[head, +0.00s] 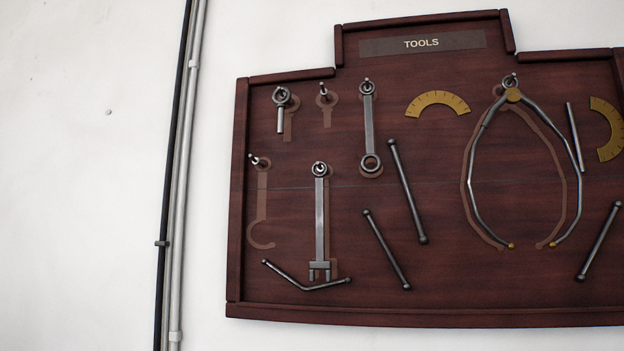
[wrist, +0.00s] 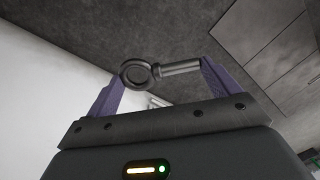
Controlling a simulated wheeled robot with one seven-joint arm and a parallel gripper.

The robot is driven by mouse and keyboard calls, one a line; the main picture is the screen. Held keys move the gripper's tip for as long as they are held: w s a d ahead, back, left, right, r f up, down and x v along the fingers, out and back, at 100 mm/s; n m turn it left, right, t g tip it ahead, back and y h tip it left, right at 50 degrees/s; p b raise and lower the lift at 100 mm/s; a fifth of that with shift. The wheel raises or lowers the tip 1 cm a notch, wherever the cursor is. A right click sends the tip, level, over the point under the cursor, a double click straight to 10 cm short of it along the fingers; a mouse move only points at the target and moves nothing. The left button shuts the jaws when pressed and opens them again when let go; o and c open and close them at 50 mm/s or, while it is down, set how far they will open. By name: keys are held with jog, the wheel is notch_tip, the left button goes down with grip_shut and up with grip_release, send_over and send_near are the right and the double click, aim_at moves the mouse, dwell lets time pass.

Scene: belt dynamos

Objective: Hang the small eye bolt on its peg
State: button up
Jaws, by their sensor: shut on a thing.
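The small eye bolt (wrist: 180,68) is grey metal, with a round ring at the left and a short shank to the right. In the wrist view my gripper (wrist: 161,71) is shut on it, the ring by the left purple finger and the shank end by the right one. The eye bolt lies nearly level across the jaws. In the head view a bare peg (head: 324,90) has a small eye-bolt-shaped outline (head: 327,115) behind it, near the board's upper left. My gripper and the held bolt are not in the head view.
The dark red tool board (head: 440,290) is on a white wall. Another eye bolt (head: 280,115) hangs left of the bare peg, and a ringed link (head: 369,125) hangs to its right. Another bare peg (head: 257,160) has a hook outline. Pipes (head: 185,180) run left of the board.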

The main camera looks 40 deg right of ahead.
jog(key=w+d+r+n+t+h+p, duration=0.3)
jog(key=d+r+p, duration=0.45)
jog(key=r, duration=1.15)
jog(key=w+d+r+n+h+p, duration=0.1)
jog(key=w+d+r+h+p, duration=0.25)
jog(key=r+p, duration=1.1)
jog(key=w+d+r+n+t+h+p, duration=0.2)
jog(key=w+d+r+h+p, duration=0.25)
jog(key=r, duration=1.95)
jog(key=s+d+r+t+h+p, duration=0.1)
jog(key=s+d+r+p, duration=0.3)
jog(key=r, duration=1.4)
jog(key=s+d+r+h+p, duration=0.3)
jog(key=r+p, duration=0.5)
jog(key=r, duration=1.1)
jog(key=s+d+r+m+t+h+p, duration=0.1)
jog(key=s+d+r+p, duration=0.3)
jog(key=r, duration=1.4)
jog(key=shift+s+d+r+t+h+p, duration=0.3)
jog(key=shift+s+h+p, duration=0.35)
jog(key=shift+p, duration=0.45)
jog(key=shift+f, duration=0.1)
jog(key=shift+w+d, duration=0.15)
jog(key=shift+d, duration=0.05)
jog(key=w+d+f+p, duration=0.1)
jog(key=w+d+p, duration=0.3)
jog(key=w+d, duration=0.2)
jog(key=shift+w+d+f, duration=0.15)
jog(key=shift+d+f, duration=0.1)
jog(key=shift+d, duration=0.35)
